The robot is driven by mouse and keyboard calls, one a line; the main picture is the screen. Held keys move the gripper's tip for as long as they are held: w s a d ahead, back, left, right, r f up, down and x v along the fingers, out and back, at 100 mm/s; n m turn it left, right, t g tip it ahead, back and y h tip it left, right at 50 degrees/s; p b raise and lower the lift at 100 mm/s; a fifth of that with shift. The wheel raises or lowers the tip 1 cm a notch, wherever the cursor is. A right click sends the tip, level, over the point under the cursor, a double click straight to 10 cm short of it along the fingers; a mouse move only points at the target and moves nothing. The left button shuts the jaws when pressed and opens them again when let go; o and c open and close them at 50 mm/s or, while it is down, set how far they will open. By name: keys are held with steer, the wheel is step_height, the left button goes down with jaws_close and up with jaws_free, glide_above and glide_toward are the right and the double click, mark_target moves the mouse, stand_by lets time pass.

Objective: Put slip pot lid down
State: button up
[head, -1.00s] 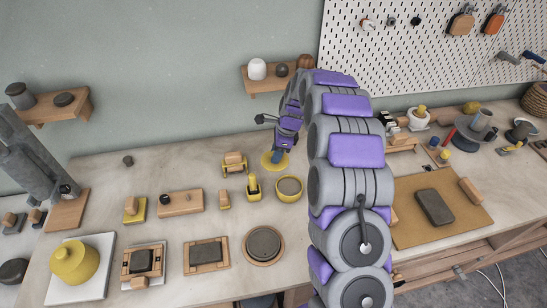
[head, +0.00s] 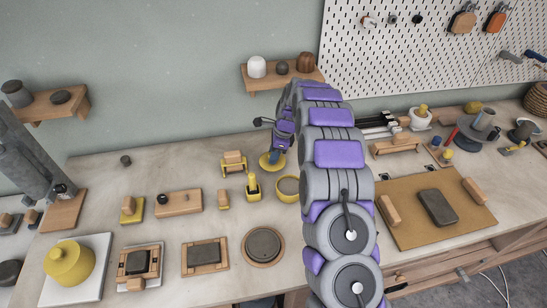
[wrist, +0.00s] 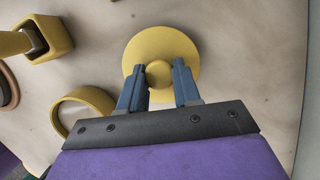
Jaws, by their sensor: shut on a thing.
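The slip pot lid (wrist: 160,45) is a flat yellow disc with a round knob. My gripper (wrist: 159,73) is shut on the knob, one blue finger on each side. In the head view the lid (head: 267,164) shows under my gripper (head: 277,158), low at the bench; I cannot tell whether it touches the surface. The yellow slip pot (head: 288,196) stands open with grey content, just in front and to the right of the lid. Part of the pot (wrist: 66,107) shows at the lower left of the wrist view, partly hidden by my gripper.
A yellow-based tool (head: 253,187) and a small wooden block (head: 223,198) stand left of the pot. A wooden stand (head: 233,163) is left of the lid. A round wooden bat (head: 263,247) lies in front. Bare bench (head: 190,170) shows farther left.

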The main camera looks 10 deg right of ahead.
mark_target(282, 159)
steer(key=shift+w+f, duration=0.1)
steer(key=shift+f, duration=0.8)
steer(key=shift+w+b, duration=0.2)
steer(key=shift+b, duration=0.15)
steer(key=shift+r, duration=0.1)
steer(key=o, duration=1)
steer(key=shift+o, duration=0.2)
steer(key=p+v, duration=0.2)
steer(key=v, duration=1)
steer(key=shift+p, duration=0.3)
